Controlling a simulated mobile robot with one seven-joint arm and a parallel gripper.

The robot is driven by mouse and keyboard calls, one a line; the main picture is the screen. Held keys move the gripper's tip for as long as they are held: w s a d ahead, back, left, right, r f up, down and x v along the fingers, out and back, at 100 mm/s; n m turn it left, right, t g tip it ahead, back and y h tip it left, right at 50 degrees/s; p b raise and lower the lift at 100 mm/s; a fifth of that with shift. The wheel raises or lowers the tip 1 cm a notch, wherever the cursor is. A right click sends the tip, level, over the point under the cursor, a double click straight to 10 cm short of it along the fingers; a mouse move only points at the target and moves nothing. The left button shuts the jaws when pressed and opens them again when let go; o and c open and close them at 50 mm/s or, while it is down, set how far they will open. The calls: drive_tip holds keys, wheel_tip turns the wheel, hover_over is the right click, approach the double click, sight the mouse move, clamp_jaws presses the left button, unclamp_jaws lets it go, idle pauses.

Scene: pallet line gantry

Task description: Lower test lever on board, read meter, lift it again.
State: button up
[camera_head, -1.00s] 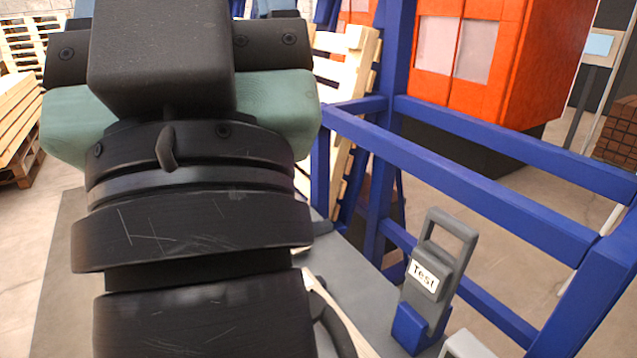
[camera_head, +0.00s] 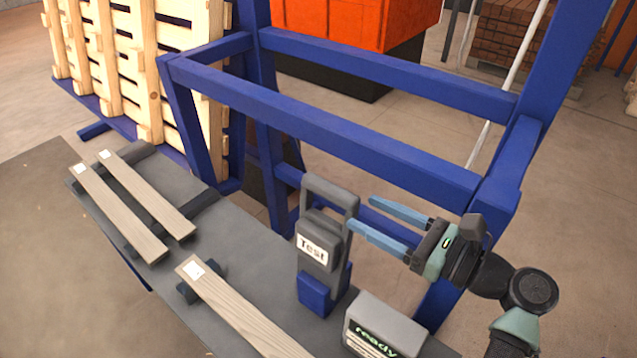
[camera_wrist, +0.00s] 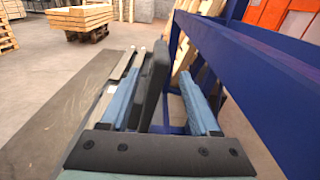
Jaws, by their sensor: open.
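The test lever (camera_head: 330,193) is a grey loop handle standing upright above a grey block labelled "Test" (camera_head: 318,235) on a blue foot (camera_head: 318,297). A meter box (camera_head: 385,312) beside it shows green "ready" on its dark screen. My gripper (camera_head: 362,211) comes in from the right with its blue fingers open, tips at the handle's right side. In the wrist view, a dark upright part, apparently the lever (camera_wrist: 152,85), stands between the spread fingers (camera_wrist: 160,72); contact cannot be told. A board (camera_head: 245,312) lies left of the lever and runs out of the picture.
Two more boards (camera_head: 120,210) lie farther left on the grey bench (camera_head: 225,235). A blue frame (camera_head: 350,135) rises behind the lever, close to my gripper. Wooden pallets (camera_head: 150,80) stand at the back left. An orange cabinet (camera_head: 350,30) stands beyond.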

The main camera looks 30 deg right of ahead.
sight(320, 190)
drive_tip(key=shift+s+d+f+m, duration=0.1)
drive_tip(key=shift+s+d+m, duration=0.1)
drive_tip(key=shift+s+m, duration=0.25)
drive_tip(key=shift+s+d+f+m, duration=0.1)
drive_tip(key=shift+s+d+m, duration=0.05)
drive_tip(key=shift+s+m, duration=0.25)
drive_tip(key=x, duration=0.4)
drive_tip(key=p+x, duration=0.1)
drive_tip(key=x, duration=0.7)
drive_tip(key=shift+w+a+r+p, duration=0.25)
drive_tip(key=shift+w+r+p, duration=0.05)
drive_tip(key=shift+p, duration=0.1)
drive_tip(key=shift+c, duration=0.3)
clamp_jaws()
